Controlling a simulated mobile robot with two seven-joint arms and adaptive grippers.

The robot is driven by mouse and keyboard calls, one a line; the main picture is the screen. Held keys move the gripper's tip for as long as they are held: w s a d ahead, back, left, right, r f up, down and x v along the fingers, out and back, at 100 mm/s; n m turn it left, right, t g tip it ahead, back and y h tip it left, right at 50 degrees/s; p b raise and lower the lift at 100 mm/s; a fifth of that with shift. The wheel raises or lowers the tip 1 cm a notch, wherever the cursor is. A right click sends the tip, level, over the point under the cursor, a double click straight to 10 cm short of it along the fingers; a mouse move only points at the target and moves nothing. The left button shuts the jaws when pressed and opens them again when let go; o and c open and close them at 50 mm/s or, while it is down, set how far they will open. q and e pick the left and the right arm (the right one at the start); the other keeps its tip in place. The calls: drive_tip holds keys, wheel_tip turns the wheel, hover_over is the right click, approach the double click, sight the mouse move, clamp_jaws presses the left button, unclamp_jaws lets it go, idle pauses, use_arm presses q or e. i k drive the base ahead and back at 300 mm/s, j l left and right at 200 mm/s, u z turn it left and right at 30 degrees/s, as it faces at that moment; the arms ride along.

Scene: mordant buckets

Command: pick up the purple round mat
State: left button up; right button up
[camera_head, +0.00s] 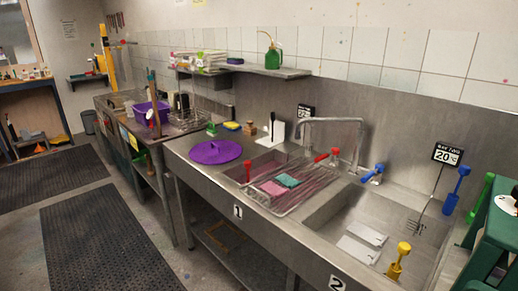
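The purple round mat (215,152) lies flat on the steel sink counter, at the left end, left of the first basin. It has a small raised dark spot near its middle. Nothing covers it. Neither of my grippers shows in the head view.
The sink counter (188,168) has two basins; a wire rack (292,187) with pink and teal cloths lies over the first. A steel faucet (335,122) rises behind. A purple tub (151,113) stands on the bench beyond. Green furniture (496,237) is at right. Dark floor mats (100,240) lie at left.

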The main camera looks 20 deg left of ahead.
sight(215, 151)
drive_tip(key=i+j+z, duration=0.15)
drive_tip(key=j+z, duration=0.2)
drive_tip(key=j, duration=0.15)
drive_tip(key=j+z, duration=0.3)
drive_tip(key=j, duration=0.15)
drive_tip(key=i+j+z, duration=0.1)
drive_tip(key=j+z, duration=0.15)
drive_tip(key=j, duration=0.85)
